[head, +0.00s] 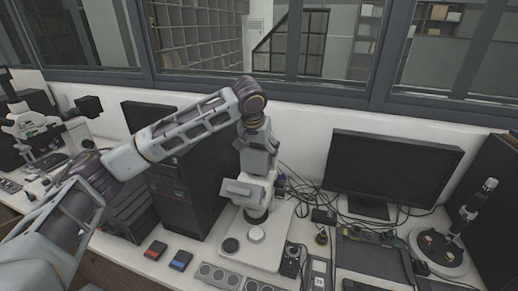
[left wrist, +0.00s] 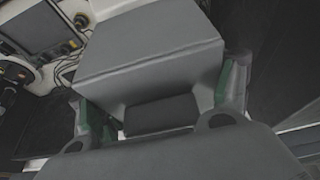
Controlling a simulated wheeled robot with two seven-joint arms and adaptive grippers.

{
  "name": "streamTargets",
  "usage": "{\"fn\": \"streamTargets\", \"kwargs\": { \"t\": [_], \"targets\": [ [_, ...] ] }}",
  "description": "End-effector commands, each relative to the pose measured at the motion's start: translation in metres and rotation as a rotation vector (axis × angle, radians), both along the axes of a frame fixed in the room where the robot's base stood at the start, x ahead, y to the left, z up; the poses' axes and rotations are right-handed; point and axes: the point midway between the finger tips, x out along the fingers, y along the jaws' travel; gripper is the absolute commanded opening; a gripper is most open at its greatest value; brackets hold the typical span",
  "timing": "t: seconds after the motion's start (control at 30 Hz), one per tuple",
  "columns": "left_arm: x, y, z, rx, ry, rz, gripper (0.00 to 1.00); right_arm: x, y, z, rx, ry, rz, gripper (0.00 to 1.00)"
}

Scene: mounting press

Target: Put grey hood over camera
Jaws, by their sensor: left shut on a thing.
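My left gripper (head: 257,165) points down above a white stand (head: 256,212) on the bench, right of the black computer tower. It is shut on the grey hood (head: 240,189), a boxy piece with flat sloping faces. In the left wrist view the hood (left wrist: 150,50) fills the upper middle, with a finger of the left gripper (left wrist: 158,106) on either side. The hood is at the upper part of the stand; I cannot tell whether it touches it. I cannot make out the camera; the hood and gripper cover that area. My right gripper is not in view.
A black computer tower (head: 185,190) stands close on the left, and a monitor (head: 390,168) with loose cables stands on the right. A microscope (head: 30,128) is at the far left. Red and blue small boxes (head: 168,255) and a grey control panel (head: 232,277) lie in front.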

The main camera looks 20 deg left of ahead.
Motion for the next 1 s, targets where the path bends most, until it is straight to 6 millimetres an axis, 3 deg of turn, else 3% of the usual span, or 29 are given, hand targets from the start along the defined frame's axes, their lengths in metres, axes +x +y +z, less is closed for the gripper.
{"fn": "streamTargets", "kwargs": {
  "t": [1.0],
  "targets": [
    [0.0,0.0001,-0.011,0.0,0.0,0.0,0.4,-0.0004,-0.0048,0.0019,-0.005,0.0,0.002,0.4]
  ]
}}
